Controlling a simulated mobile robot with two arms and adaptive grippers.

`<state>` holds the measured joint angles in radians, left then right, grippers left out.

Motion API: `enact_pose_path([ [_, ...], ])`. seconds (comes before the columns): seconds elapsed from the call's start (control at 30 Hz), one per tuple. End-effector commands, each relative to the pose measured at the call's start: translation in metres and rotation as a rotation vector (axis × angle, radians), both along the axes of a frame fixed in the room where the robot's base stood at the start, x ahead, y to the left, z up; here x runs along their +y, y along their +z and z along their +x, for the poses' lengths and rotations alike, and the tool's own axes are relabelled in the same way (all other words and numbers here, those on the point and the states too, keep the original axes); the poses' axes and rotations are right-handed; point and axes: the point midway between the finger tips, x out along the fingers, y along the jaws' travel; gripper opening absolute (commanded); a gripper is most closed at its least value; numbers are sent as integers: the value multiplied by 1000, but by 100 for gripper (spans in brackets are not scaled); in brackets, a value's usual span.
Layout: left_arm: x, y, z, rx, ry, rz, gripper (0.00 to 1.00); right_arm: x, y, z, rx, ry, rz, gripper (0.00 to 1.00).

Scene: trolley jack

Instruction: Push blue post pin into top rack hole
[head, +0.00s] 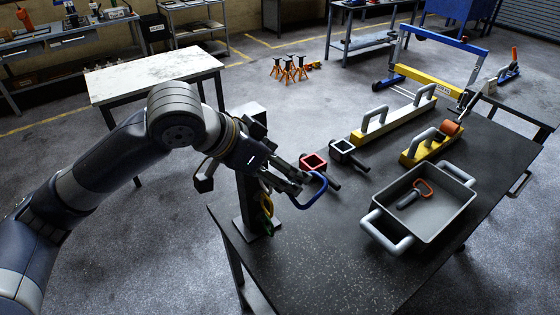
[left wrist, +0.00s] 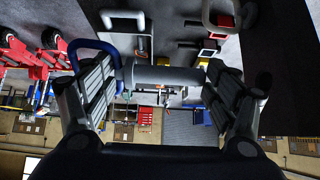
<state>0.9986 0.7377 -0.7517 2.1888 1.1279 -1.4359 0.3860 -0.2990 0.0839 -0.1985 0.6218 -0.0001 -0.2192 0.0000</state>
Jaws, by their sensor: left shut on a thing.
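The blue post pin has a blue loop handle (head: 317,190) and a grey shank, and my left gripper (head: 292,180) is shut on it, above the near left part of the dark table. In the left wrist view the grey shank (left wrist: 165,77) lies across between the two fingers, with the blue loop (left wrist: 90,52) at the left. The dark upright rack (head: 245,207) stands just left of and below the gripper, with yellow and green loop handles (head: 267,207) at its side. My gripper and forearm hide its upper part, so I cannot see the top hole. My right gripper is out of view.
A grey tray (head: 450,222) holding an orange-handled pin (head: 415,194) stands at the table's right. Yellow-ended handled beams (head: 395,118) lie farther back. The table's front middle is clear.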

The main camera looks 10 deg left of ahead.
Motion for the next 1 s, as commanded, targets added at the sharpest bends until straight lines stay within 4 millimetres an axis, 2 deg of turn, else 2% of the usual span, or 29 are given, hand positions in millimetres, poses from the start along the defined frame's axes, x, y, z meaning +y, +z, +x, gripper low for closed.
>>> enact_pose_path([
  [0.27,0,1,0,0,1,-1,48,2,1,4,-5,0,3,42],
  [0.5,2,3,0,1,3,1,48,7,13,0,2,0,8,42],
  [1.0,35,1,34,1,4,-1,48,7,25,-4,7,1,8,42],
])
